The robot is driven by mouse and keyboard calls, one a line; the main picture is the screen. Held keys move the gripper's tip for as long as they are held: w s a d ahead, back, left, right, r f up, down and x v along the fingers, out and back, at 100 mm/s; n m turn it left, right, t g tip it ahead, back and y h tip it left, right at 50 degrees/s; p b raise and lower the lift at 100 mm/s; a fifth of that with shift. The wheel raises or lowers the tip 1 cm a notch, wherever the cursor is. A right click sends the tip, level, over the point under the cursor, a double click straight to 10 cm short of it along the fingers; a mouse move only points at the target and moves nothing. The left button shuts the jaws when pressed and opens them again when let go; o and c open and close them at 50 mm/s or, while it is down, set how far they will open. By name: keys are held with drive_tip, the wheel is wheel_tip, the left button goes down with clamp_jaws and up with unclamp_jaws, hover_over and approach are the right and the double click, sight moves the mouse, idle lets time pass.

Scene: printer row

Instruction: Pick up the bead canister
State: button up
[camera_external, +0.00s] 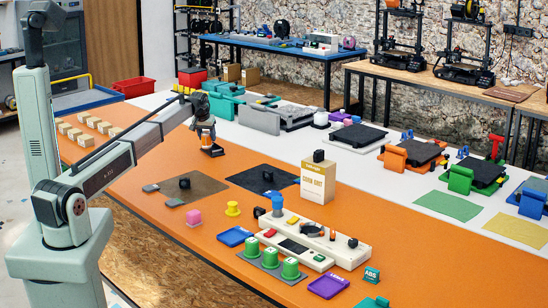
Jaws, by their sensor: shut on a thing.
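My gripper (209,143) hangs pointing down over the orange table (150,160), left of the centre of the external view. It is shut on a small dark thing (213,151) at its fingertips. The thing is mostly hidden and too small to identify surely as the bead canister. I cannot tell whether it touches the table. Several green round containers (270,256) stand in a row on a grey mat near the front. A whitish round container (321,118) stands farther back on the white strip.
A yellow and white box (318,182) stands right of my gripper. A white console (312,243) is nearer the front. Printers with black beds (357,136) line the white strip. Small tan blocks (84,140) lie at left.

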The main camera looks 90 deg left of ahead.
wheel_tip(320, 180, up, 8)
drive_tip(key=shift+r, duration=0.15)
drive_tip(key=shift+w+a+r, duration=0.1)
drive_tip(key=shift+r, duration=0.3)
drive_tip(key=shift+w+a, duration=0.25)
drive_tip(key=shift+d+f+x, duration=0.15)
drive_tip(key=shift+d+x, duration=0.3)
drive_tip(key=shift+x, duration=1.4)
drive_tip(key=shift+d+f+x, duration=0.15)
drive_tip(key=shift+d+x, duration=0.25)
drive_tip(key=shift+x, duration=1.45)
drive_tip(key=shift+d+f+x, duration=0.15)
drive_tip(key=shift+d+x, duration=0.3)
drive_tip(key=shift+x, duration=1.4)
drive_tip(key=shift+w+f, duration=0.1)
drive_tip(key=shift+w, duration=0.1)
drive_tip(key=o, duration=1.2)
